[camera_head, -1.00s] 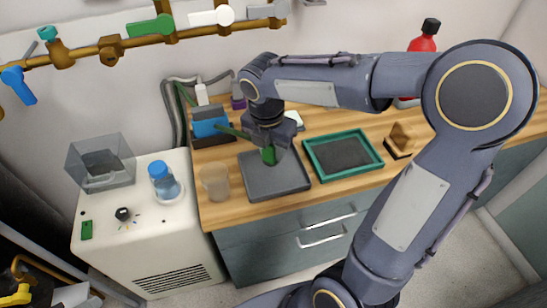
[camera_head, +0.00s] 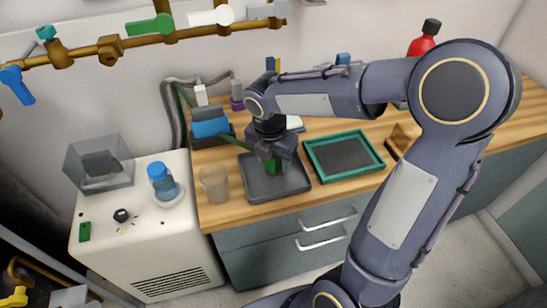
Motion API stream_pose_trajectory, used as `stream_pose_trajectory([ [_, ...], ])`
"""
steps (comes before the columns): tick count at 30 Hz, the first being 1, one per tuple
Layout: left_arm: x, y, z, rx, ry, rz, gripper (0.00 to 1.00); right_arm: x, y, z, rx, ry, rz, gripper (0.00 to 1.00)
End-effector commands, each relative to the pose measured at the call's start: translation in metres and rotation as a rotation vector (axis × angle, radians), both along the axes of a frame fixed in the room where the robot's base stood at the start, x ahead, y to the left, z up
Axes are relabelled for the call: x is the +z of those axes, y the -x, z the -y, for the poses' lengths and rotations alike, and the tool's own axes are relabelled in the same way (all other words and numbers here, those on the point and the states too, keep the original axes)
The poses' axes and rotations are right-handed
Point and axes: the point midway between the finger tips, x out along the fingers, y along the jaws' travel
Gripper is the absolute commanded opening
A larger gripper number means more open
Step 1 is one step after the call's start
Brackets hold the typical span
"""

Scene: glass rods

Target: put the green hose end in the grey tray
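The grey tray (camera_head: 290,185) lies flat on the wooden counter, left of the green-rimmed tray. My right gripper (camera_head: 269,167) points down, low over the back middle of the grey tray. The green hose end (camera_head: 270,170) shows between its fingers, and the green hose (camera_head: 232,139) trails from it back to the upper left. The fingers appear closed around the hose end; whether it touches the tray floor I cannot tell. My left gripper is not in view.
A green-rimmed tray (camera_head: 376,164) sits right of the grey tray. A beaker (camera_head: 214,184) stands close to its left. A dark rack with a blue item (camera_head: 210,127) stands behind. A white cabinet with a blue-capped bottle (camera_head: 161,181) is further left.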

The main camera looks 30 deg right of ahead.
Motion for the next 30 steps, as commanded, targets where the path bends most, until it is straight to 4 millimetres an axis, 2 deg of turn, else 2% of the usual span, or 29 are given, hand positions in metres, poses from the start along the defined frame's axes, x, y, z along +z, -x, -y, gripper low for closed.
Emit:
stream_pose_trajectory([
  [6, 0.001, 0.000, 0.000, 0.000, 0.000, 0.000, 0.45, 0.001, 0.000, 0.000, 0.000, 0.000, 0.000, 0.51],
  [10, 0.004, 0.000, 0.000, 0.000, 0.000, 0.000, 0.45, 0.012, 0.000, -0.001, -0.001, 0.000, 0.002, 0.51],
  [24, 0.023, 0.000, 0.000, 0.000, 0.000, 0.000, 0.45, 0.104, 0.005, -0.011, 0.000, -0.001, 0.004, 0.51],
  [30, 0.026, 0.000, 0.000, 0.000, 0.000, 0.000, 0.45, 0.121, 0.009, -0.012, -0.013, -0.004, 0.004, 0.51],
])
